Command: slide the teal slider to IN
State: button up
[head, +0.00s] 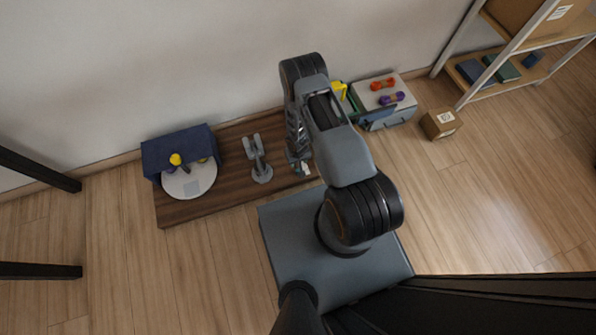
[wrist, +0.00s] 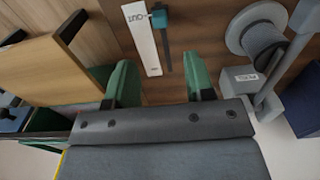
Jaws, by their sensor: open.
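In the wrist view, the teal slider (wrist: 159,18) is a small block at the top edge, beside the end of a white strip (wrist: 146,38) printed OUT. The strip and bar lie between the fingers in the picture, and nothing is held. No IN marking is readable. In the head view, my arm hides most of this area and the slider cannot be made out.
A grey spool-like part (wrist: 256,32) stands to the right in the wrist view, and a wooden panel (wrist: 47,66) to the left. In the head view, a grey forked stand (head: 257,160) and a white disc (head: 189,181) are left of my arm; a white-topped drawer unit (head: 384,101) is right.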

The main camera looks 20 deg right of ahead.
aim_at(298, 170)
notch_tip(298, 170, down, 9)
jog(key=b, duration=0.6)
jog(key=shift+r+b, duration=0.15)
jog(key=shift+b, duration=0.15)
jog(key=shift+f+b, duration=0.4)
jog(key=shift+f, duration=0.55)
grip_shut()
